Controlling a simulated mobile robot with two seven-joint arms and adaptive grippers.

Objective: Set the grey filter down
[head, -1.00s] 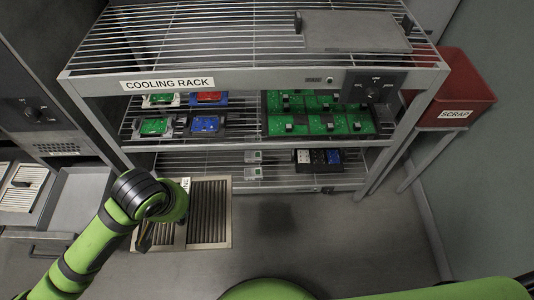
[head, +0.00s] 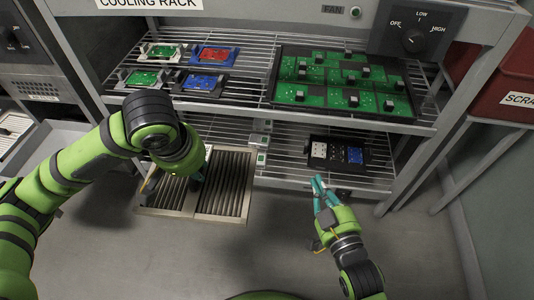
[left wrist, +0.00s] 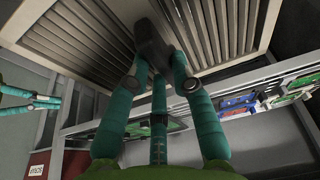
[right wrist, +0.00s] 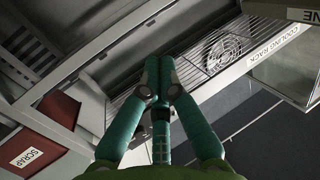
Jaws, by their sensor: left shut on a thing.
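The grey filter (head: 228,188), a slatted panel in a pale frame, is low in front of the rack's lower shelf in the head view. It also fills the top of the left wrist view (left wrist: 225,25). My left gripper (left wrist: 157,78) is shut on the filter's dark handle at its middle; in the head view the hand (head: 178,158) partly covers the filter. I cannot tell whether the filter touches anything below. My right gripper (head: 319,184) is empty, its fingers together, in front of the lower shelf, right of the filter. It also shows in the right wrist view (right wrist: 158,65).
The cooling rack (head: 235,110) holds green, red and blue boards on its middle shelf. A black tray (head: 336,155) with small parts and small white blocks (head: 261,158) are on the lower shelf. A red scrap bin (head: 505,75) stands right. Grey floor lies clear in front.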

